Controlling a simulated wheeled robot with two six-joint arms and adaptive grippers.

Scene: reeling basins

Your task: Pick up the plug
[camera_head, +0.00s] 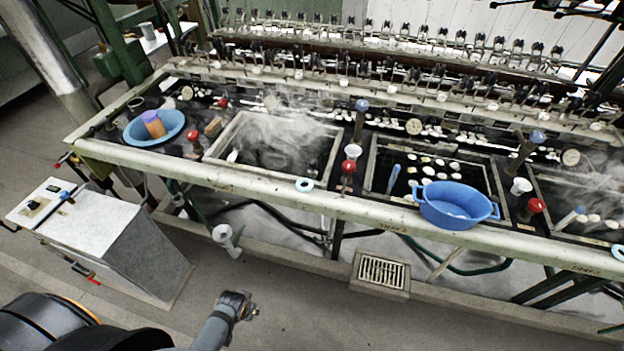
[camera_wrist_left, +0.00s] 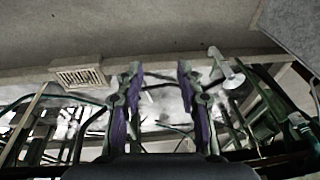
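No object is plainly recognisable as the plug. A white flanged piece (camera_head: 228,240) is below the basin bench's front rail, left of the floor drain; I cannot tell if it is the plug. It also shows in the left wrist view (camera_wrist_left: 227,70), right of the fingers and apart from them. My left gripper (camera_head: 238,305) is low over the floor at the bottom of the head view. In the left wrist view my left gripper (camera_wrist_left: 157,70) has its two fingers spread with nothing held between them. My right gripper is out of view.
The basin bench (camera_head: 330,203) carries steaming basins, a blue tub (camera_head: 455,206) and a light-blue bowl (camera_head: 140,130). A grey cabinet (camera_head: 115,240) stands at left. A floor drain (camera_head: 381,272) sits below the bench among pipes and hoses. Floor in front is clear.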

